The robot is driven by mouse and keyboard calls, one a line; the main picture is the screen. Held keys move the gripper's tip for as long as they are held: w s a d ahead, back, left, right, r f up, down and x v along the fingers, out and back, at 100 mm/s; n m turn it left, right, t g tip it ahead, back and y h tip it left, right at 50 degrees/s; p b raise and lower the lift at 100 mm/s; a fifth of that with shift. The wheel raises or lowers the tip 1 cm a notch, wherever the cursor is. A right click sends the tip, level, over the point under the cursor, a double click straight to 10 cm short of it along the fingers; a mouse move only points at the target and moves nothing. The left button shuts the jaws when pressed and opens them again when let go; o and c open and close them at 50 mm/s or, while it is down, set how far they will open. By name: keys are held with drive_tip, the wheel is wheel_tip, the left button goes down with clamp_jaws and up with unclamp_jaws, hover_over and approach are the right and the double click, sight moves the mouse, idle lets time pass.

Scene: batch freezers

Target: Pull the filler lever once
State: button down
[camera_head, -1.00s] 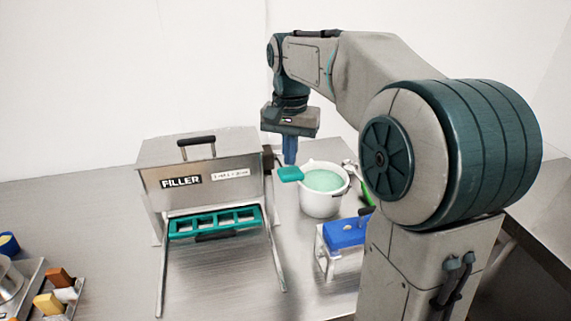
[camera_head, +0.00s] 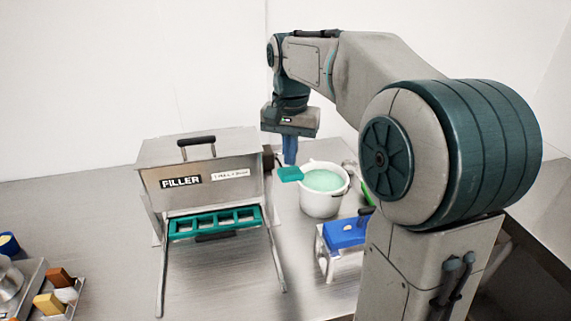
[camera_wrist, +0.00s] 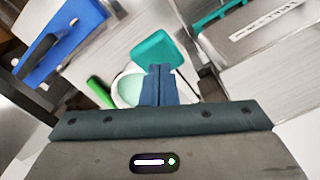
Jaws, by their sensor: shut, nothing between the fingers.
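The filler (camera_head: 200,170) is a steel box with a black handle on its lid and a label on its front. A flat teal grip (camera_head: 290,174), which looks like the lever's end, sticks out at its right, beside a dark hub (camera_head: 267,157). My gripper (camera_head: 290,160) points down with its blue fingers shut and empty, just above or behind the teal grip. In the wrist view the teal grip (camera_wrist: 160,50) lies just beyond the fingertips (camera_wrist: 158,70). I cannot tell whether they touch. The joint between grip and filler is partly hidden.
A white pot (camera_head: 320,200) of pale green mix stands right beside the grip. A teal mould (camera_head: 215,221) sits under the filler front. A blue-topped stand (camera_head: 345,233) is nearer, by my arm. Bars on a tray (camera_head: 55,295) are at lower left. The middle front is clear.

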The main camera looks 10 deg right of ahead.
drive_tip(key=shift+f, duration=0.1)
wheel_tip(320, 180, down, 8)
drive_tip(key=b, duration=0.5)
idle(1.0)
drive_tip(key=shift+r+p, duration=3.4)
drive_tip(key=shift+r, duration=0.75)
wheel_tip(320, 180, up, 5)
drive_tip(key=p, duration=0.4)
drive_tip(key=shift+s, duration=0.1)
